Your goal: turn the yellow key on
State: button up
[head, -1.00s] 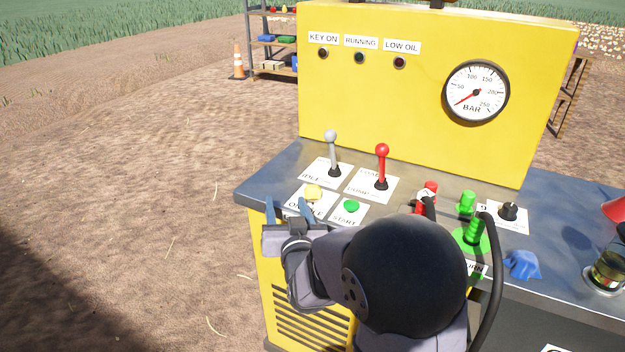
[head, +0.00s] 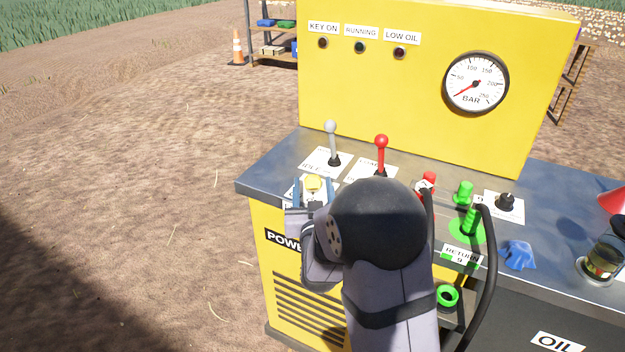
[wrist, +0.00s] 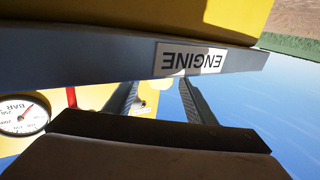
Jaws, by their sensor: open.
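The yellow key (head: 313,183) sits on a white label at the left end of the console top. My gripper (head: 313,188) is open, with one blue finger on each side of the key in the head view. I cannot tell whether the fingers touch it. In the wrist view the open fingers (wrist: 157,98) point past the console edge with its upside-down ENGINE label (wrist: 190,59). The key is not clearly made out there. The KEY ON lamp (head: 322,43) looks dark.
A grey lever (head: 332,145) and a red lever (head: 382,150) stand behind the key. My arm hides the green START button. Red and green fittings (head: 465,194), a black hose and a blue cloth-like piece (head: 517,255) lie to the right. Open ground lies left.

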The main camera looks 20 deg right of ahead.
jog(key=shift+x, duration=1.4)
jog(key=c, duration=1)
jog(key=shift+c, duration=0.2)
